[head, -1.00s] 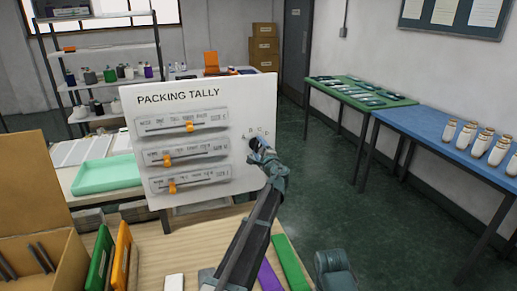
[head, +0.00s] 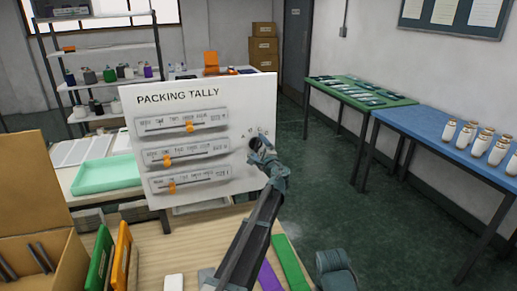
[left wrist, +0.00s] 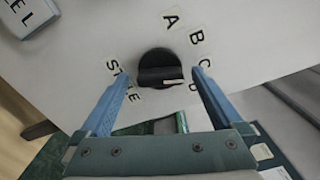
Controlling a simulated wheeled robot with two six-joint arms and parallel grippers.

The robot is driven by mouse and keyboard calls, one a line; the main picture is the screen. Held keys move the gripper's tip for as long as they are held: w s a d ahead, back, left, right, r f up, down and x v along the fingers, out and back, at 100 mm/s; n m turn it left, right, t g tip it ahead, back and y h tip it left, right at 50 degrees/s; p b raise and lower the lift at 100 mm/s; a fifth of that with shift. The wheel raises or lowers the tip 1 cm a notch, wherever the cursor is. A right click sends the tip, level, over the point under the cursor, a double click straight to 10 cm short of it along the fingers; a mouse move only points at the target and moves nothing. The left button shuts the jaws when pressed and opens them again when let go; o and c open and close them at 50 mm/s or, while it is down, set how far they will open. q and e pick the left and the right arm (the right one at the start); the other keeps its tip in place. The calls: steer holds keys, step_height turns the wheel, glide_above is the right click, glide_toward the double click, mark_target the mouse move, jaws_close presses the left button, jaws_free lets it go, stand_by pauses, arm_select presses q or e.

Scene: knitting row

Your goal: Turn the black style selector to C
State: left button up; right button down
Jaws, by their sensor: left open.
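The black style selector (left wrist: 158,62) is a round knob with a raised grip bar on the white board, centred in the left wrist view. A white mark at the right end of its bar points roughly toward the letter D (left wrist: 193,87). The letters A (left wrist: 172,19) and B (left wrist: 196,37) lie above and to its right; C is partly hidden by a finger. My left gripper (left wrist: 166,78) is open, its blue fingers on either side of the knob, apparently apart from it.
The white PACKING TALLY board (head: 205,97) carries three slider panels with orange tabs, left of my gripper. A wooden table (head: 180,245) holds a cardboard box (head: 60,260) and coloured strips. A blue table (head: 435,135) with several jars stands to the right, past open floor.

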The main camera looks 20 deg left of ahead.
arm_select(q)
steer(key=v, duration=1.3)
steer(key=shift+s+d, duration=0.1)
steer(key=shift+d, duration=0.05)
steer(key=s+d+f+n+g+h+p, duration=0.1)
steer(key=s+f+n+g+h, duration=0.1)
steer(key=s+f+n+g, duration=0.45)
steer(key=s+d+f+n+g+h, duration=0.1)
steer(key=s+d+f+n+g, duration=0.15)
steer(key=s+f, duration=0.8)
steer(key=s+d+f+n+g+h, duration=0.1)
steer(key=s+d+g+h, duration=0.2)
steer(key=s, duration=0.7)
steer(key=s+d+f+n+g+h+p, duration=0.1)
steer(key=s+d+g+h, duration=0.1)
steer(key=s+d, duration=0.4)
steer(key=s+g, duration=0.1)
steer(key=s, duration=0.3)
steer(key=shift+f+h, duration=0.4)
steer(key=shift+s+d, duration=0.15)
